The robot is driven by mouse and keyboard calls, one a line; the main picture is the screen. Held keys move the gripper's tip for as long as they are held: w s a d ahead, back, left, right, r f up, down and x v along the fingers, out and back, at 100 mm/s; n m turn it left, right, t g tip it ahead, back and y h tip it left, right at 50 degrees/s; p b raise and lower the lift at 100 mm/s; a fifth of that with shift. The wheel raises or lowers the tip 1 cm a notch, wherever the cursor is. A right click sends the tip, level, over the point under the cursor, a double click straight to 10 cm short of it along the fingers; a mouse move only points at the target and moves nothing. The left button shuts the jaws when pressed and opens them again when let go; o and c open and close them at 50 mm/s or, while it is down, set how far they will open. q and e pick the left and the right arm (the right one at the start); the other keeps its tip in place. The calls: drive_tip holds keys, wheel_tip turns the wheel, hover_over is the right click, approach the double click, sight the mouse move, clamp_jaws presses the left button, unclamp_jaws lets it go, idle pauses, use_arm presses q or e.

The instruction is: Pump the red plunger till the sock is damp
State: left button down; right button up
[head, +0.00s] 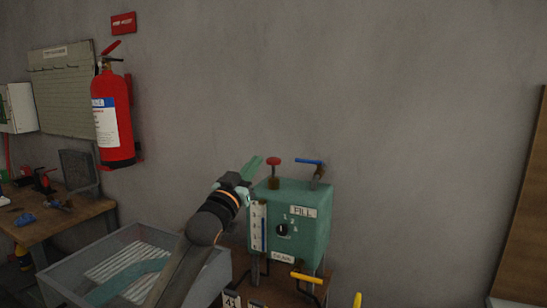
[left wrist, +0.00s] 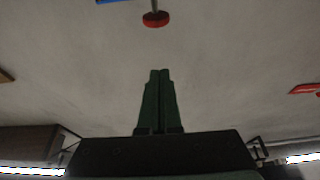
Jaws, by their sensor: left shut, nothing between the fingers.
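The red plunger (head: 273,161) stands on top of the green box (head: 312,243), with its round red cap up. It also shows in the left wrist view (left wrist: 156,19), upside down near the top edge. My left gripper (head: 253,164) is just left of the plunger at about cap height, apart from it. Its two green fingers are together and empty, as the left wrist view shows (left wrist: 160,72). A flat teal piece (head: 128,282), possibly the sock, lies in the grey tray (head: 62,270); I cannot tell whether it is damp. My right gripper is out of view.
A blue lever (head: 308,162) sits on the box right of the plunger. A level gauge and dark knob are on its front, with a yellow handle (head: 306,278) below. A red extinguisher (head: 112,118) hangs on the wall. A workbench (head: 62,222) stands at left.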

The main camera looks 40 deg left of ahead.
use_arm(q)
wheel_tip(320, 180, up, 3)
drive_tip(key=p, duration=0.2)
hover_over(273, 167)
drive_tip(key=s, duration=0.2)
drive_tip(key=shift+w+d+f, duration=0.1)
drive_tip(key=shift+d+f, duration=0.05)
drive_tip(key=shift+f, duration=0.8)
drive_tip(key=shift+w+d+f, duration=0.1)
drive_tip(key=shift+f, duration=0.85)
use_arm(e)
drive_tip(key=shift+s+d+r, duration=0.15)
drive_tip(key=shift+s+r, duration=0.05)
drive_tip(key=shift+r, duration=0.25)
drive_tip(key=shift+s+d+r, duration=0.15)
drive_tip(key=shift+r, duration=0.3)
use_arm(q)
wheel_tip(273, 167, down, 4)
drive_tip(key=shift+r+b, duration=0.1)
drive_tip(key=shift+b, duration=0.65)
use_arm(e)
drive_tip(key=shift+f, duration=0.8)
